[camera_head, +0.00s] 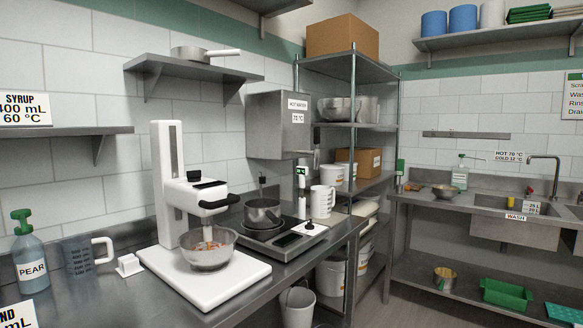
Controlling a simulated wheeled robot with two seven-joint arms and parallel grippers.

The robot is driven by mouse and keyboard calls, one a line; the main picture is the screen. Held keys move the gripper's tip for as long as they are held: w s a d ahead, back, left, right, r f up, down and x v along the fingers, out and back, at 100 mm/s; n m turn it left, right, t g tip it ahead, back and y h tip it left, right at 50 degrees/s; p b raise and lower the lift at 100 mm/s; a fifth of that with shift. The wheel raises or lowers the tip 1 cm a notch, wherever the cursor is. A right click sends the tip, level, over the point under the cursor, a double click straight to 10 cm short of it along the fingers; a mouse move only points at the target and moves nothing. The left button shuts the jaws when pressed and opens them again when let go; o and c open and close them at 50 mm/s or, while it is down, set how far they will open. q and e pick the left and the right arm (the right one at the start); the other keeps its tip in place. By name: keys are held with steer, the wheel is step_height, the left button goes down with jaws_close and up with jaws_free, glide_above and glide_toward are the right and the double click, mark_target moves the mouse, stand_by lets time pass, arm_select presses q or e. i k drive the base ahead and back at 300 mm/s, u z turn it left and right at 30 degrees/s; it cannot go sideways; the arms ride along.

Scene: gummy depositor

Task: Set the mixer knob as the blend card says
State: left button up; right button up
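A white stand mixer (170,185) stands on the metal counter at left centre. A dark knob-like part (194,175) is on top of the mixer head, and a black handle-like part (220,202) sticks out in front. I cannot tell which is the knob or read its setting. A white card (18,316) at the bottom left corner is cut off; only "ND" and "mL" show. Neither of my grippers is in view.
A syrup card (25,109) reads 400 mL, 60 °C. A sink (515,230) is far right.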

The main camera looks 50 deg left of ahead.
mark_target(192, 176)
steer(key=z, duration=0.4)
steer(key=i, duration=1.6)
steer(key=u, duration=2.9)
